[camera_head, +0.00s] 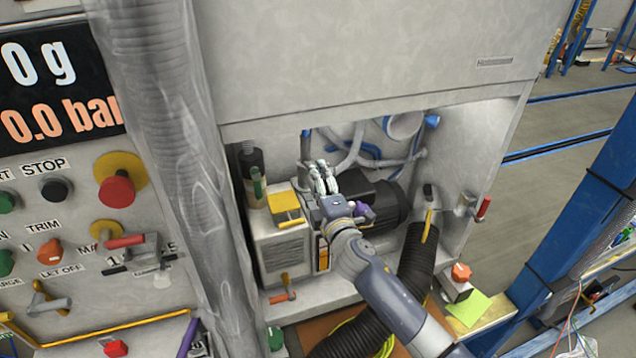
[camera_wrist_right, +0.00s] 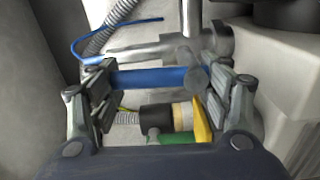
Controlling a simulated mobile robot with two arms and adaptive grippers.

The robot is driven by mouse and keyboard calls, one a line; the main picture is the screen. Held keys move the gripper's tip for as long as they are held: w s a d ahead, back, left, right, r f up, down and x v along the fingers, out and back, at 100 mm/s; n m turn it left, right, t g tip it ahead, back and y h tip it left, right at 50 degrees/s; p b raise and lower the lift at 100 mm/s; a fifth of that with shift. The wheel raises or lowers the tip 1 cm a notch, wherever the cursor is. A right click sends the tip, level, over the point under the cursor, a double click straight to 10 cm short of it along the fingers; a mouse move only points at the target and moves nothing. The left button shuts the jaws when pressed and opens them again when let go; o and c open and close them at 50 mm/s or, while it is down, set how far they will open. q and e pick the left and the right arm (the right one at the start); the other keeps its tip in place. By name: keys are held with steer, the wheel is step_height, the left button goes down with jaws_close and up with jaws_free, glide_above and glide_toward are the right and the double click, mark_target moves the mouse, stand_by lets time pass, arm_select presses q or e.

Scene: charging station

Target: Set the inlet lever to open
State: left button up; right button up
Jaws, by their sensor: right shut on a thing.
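My right gripper (camera_head: 321,178) reaches into the open cabinet bay from the lower right in the head view. In the right wrist view its two fingers (camera_wrist_right: 165,95) are closed on the ends of a blue lever handle (camera_wrist_right: 150,78), which lies crosswise between the pads. The handle sits in front of a metal pipe fitting (camera_wrist_right: 165,50). No label shows on this lever, so I cannot confirm that it is the inlet lever. In the head view the gripper hides the held handle. My left gripper is not in view.
A dark motor (camera_head: 385,200) stands right of the gripper. A beige unit (camera_head: 278,245) with a yellow part stands left. A black corrugated hose (camera_head: 415,265) runs below. A red-tipped lever (camera_head: 483,208) is on the bay's right wall. A yellow lever piece (camera_wrist_right: 203,122) lies close below the held handle.

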steer(key=shift+a+n, duration=0.15)
steer(key=shift+n, duration=0.35)
steer(key=o, duration=1.5)
steer(key=shift+s, duration=0.1)
steer(key=v, duration=1.2)
